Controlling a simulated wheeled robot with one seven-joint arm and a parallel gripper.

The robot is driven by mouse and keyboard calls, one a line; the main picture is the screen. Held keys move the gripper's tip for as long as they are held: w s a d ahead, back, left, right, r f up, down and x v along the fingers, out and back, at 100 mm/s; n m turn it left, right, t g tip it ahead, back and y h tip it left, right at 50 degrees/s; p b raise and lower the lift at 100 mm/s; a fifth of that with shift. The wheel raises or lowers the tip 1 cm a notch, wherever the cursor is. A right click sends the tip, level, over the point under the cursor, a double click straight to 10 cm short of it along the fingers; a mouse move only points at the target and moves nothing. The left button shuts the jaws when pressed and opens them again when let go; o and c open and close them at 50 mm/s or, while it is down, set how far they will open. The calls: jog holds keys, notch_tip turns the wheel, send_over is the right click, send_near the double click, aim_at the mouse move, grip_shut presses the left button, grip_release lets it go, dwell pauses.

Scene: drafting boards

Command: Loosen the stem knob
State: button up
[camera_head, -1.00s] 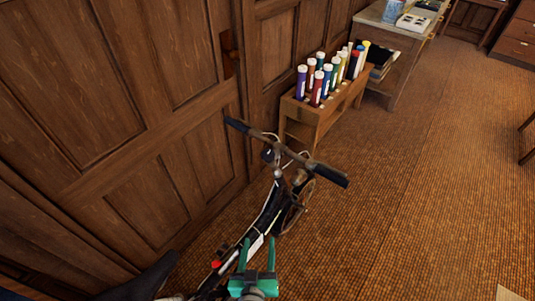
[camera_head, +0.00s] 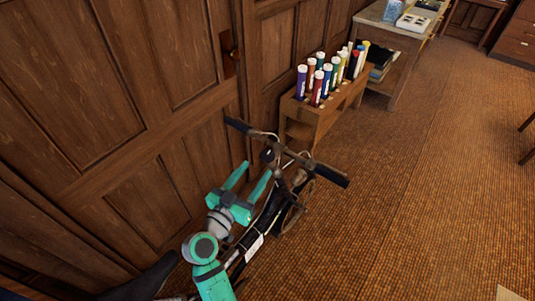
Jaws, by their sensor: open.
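A bicycle with a dark frame (camera_head: 262,222) stands beside the panelled wall, its handlebar (camera_head: 297,158) running from upper left to lower right. A small dark rounded part (camera_head: 268,155) sits near the middle of the handlebar, by the stem. I cannot tell whether it is the stem knob; no knob shows clearly. My teal gripper (camera_head: 256,171) is open and empty, with its two fingers apart. Its fingertips are just left of the stem area, and the right one overlaps that area in the picture. Contact cannot be told. My gripper and arm hide part of the bicycle frame.
A wooden rack (camera_head: 318,117) with several coloured tubes stands beyond the handlebar. A table (camera_head: 392,42) is behind it. Wooden wall panels (camera_head: 150,160) are close on the left. The brown carpet (camera_head: 430,180) to the right is mostly open. A dark saddle (camera_head: 145,280) is at lower left.

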aim_at(267, 155)
jog(key=x, duration=0.9)
jog(key=c, duration=1.1)
